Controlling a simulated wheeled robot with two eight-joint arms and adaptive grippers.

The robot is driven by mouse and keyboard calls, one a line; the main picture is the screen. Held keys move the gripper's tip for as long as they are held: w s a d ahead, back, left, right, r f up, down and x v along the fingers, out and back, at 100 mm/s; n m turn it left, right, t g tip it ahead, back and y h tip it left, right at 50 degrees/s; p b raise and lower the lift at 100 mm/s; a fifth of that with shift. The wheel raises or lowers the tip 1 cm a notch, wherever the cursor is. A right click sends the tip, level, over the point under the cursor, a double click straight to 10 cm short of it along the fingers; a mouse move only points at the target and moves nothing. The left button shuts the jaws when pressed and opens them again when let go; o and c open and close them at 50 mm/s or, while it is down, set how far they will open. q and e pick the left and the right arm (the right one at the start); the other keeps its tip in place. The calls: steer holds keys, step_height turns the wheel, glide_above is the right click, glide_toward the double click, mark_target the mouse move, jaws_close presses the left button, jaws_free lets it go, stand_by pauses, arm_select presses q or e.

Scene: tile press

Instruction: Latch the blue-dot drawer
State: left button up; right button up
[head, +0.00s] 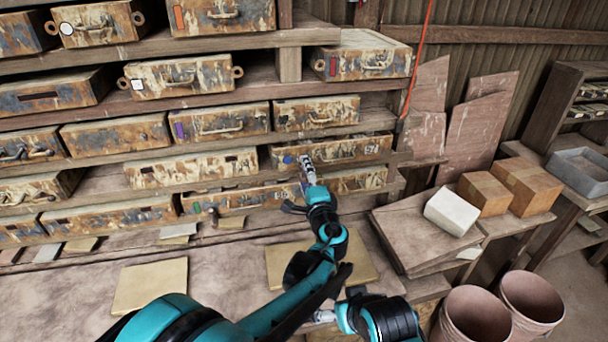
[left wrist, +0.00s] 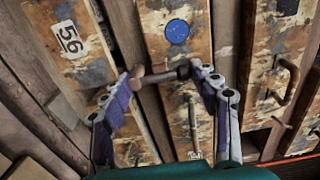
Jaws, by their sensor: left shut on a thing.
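The blue-dot drawer (head: 345,151) is a worn, rust-stained drawer in the rack, at the middle of the head view. Its blue dot (left wrist: 177,31) shows clearly in the left wrist view. My left gripper (head: 304,165) is in front of this drawer, just right of and below the dot. In the left wrist view its two purple-and-grey fingers (left wrist: 165,76) are closed on a short bar with a dark end (left wrist: 160,77), which looks like the latch.
Several similar drawers with coloured marks fill the rack around it. A drawer labelled 56 (left wrist: 70,38) is beside it in the left wrist view. Square tiles (head: 150,285) lie on the bench below. Cardboard boxes (head: 527,184), a white block (head: 451,212) and buckets (head: 474,314) stand at right.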

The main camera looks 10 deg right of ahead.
arm_select(q)
steer(key=shift+s+f, duration=0.1)
steer(key=shift+f, duration=0.15)
steer(key=o, duration=1.1)
steer(key=shift+d, duration=0.1)
steer(key=shift+c, duration=0.2)
steer(key=shift+r, duration=0.2)
